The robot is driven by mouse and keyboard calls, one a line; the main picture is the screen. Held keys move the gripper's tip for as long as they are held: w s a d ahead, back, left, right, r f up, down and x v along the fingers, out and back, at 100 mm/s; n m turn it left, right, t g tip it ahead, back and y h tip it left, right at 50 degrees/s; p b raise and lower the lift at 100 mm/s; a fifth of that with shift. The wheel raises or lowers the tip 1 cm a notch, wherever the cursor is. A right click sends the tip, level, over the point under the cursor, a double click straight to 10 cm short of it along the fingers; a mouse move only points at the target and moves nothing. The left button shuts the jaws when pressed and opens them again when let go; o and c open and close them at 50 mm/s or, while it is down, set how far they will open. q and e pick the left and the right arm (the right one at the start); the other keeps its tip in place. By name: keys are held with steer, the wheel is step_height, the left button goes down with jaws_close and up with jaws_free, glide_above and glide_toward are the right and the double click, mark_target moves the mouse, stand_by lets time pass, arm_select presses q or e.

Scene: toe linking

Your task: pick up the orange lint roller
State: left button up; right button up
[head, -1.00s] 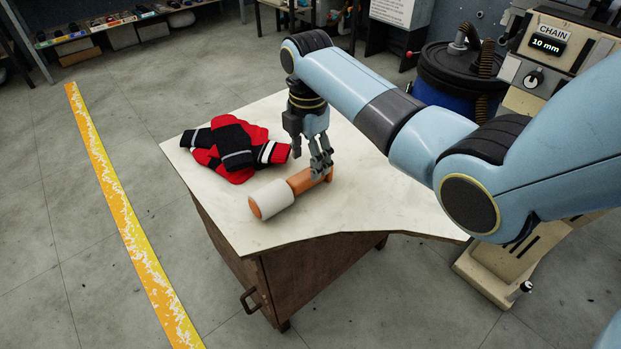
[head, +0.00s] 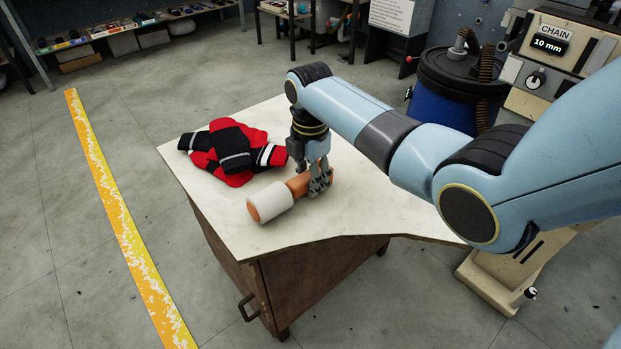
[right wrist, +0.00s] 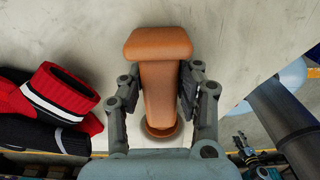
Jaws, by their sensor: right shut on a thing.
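The orange lint roller (head: 270,202) lies on the pale table top (head: 222,214), with its white roll toward the front left and its orange handle toward the back right. My right gripper (head: 319,189) reaches down from above and is shut around the orange handle. In the right wrist view the handle (right wrist: 158,88) sits between both fingers, with its wider orange end beyond them. Part of the handle is hidden behind the fingers in the head view. The roller seems to rest on the table; I cannot tell whether it is lifted.
A pile of red and black knitted pieces (head: 232,150) lies on the table behind the roller, left of my right gripper. The table's front edge is close to the white roll. A blue drum (head: 445,108) and a beige machine (head: 545,75) stand behind right.

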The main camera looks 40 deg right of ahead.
jaws_close()
steer(key=shift+r, duration=0.15)
